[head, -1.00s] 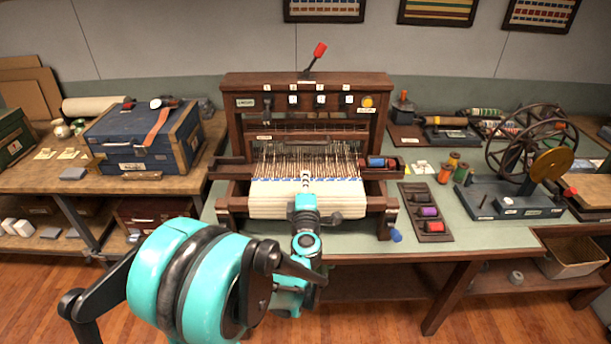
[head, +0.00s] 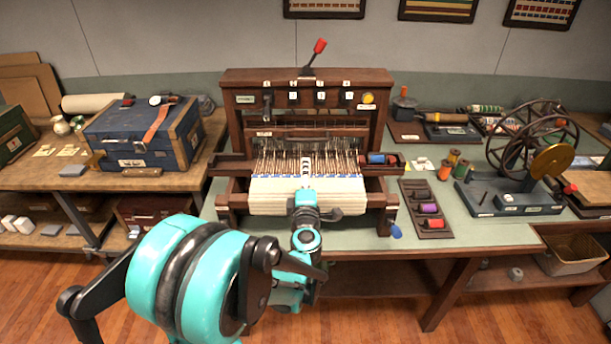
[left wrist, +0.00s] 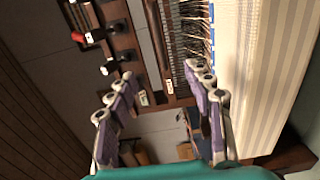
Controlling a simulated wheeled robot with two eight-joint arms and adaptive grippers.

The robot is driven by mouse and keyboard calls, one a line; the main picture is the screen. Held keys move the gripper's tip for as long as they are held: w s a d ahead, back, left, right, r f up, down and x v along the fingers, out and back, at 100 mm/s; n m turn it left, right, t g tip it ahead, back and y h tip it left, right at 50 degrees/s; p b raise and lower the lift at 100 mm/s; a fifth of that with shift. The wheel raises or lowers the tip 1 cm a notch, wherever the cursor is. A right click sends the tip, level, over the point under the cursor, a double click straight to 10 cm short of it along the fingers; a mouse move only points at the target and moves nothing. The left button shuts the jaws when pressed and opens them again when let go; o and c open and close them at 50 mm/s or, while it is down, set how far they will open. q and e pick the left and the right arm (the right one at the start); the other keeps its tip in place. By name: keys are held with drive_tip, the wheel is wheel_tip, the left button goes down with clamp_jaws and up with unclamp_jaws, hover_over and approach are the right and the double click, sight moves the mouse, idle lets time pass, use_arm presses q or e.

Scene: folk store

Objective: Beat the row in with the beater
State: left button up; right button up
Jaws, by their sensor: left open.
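The wooden loom (head: 385,135) stands on the green-topped table. Its beater (head: 264,133), a dark wooden bar with a small label, crosses the frame behind the warp threads (head: 275,163). The white cloth (head: 265,197) fills the front. My left gripper (head: 306,166) is over the middle of the cloth and warp, in front of the beater. In the left wrist view my left gripper (left wrist: 160,78) is open and empty. The labelled beater end (left wrist: 168,87) shows between its fingers, with the cloth (left wrist: 265,75) at right; I see no contact. My right gripper is not in view.
A row of levers (head: 320,97) and a red-topped lever (head: 318,47) are on the loom's top. A spool tray (head: 428,205) and a winding wheel (head: 530,140) stand at right. A blue chest (head: 140,140) is on the left bench.

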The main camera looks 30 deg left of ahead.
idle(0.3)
use_arm(q)
drive_tip(key=v, duration=0.8)
idle(0.5)
idle(1.1)
drive_tip(key=w+d+r+m+t+h, duration=0.1)
drive_tip(key=d+r+m+h, duration=0.15)
drive_tip(key=d+m, duration=0.25)
drive_tip(key=w+d+r+m+t+h, duration=0.1)
drive_tip(key=d+r+m+t+h, duration=0.1)
drive_tip(key=d+m+h, duration=0.25)
drive_tip(key=s+d+f+m+g+h, duration=0.3)
drive_tip(key=s+d+m+h, duration=0.15)
drive_tip(key=d+m, duration=0.45)
drive_tip(key=s+a+f+m+g+y, duration=0.1)
drive_tip(key=s+f+m+g, duration=0.1)
drive_tip(key=s+f+g, duration=0.2)
drive_tip(key=s+a+f+m+g+y, duration=0.1)
drive_tip(key=s+a+f+m+g, duration=0.1)
drive_tip(key=s, duration=0.7)
wheel_tip(320, 180, down, 4)
drive_tip(key=shift+s+a+r+m+g, duration=0.15)
drive_tip(key=shift+s+a+m+g, duration=0.15)
drive_tip(key=shift+m+g, duration=0.75)
